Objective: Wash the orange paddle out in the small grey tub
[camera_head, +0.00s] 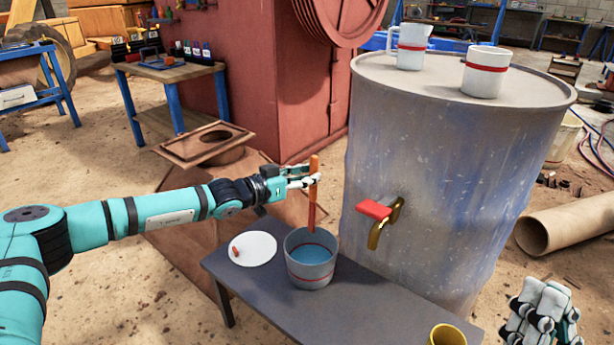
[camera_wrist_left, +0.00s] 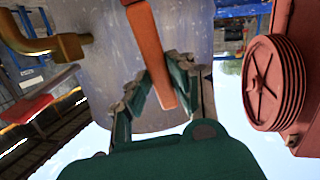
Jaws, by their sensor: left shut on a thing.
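The orange paddle (camera_head: 313,192) is upright in my left gripper (camera_head: 303,179), which is shut on its upper part. Its lower end is over the small grey tub (camera_head: 311,272), near the far rim; I cannot tell whether it dips below the rim. The tub has a red band and holds blue water. In the left wrist view the paddle (camera_wrist_left: 149,50) runs between the fingers of my left gripper (camera_wrist_left: 160,85). My right gripper (camera_head: 540,312) is at the lower right, away from the bench, and its finger opening is unclear.
The tub stands on a low grey bench (camera_head: 257,299) with a white plate (camera_head: 252,249) and a yellow cup (camera_head: 447,336). A big drum (camera_head: 440,150) with a red-handled tap (camera_head: 376,210) stands behind it, bearing a white jug (camera_head: 412,46) and mug (camera_head: 484,72).

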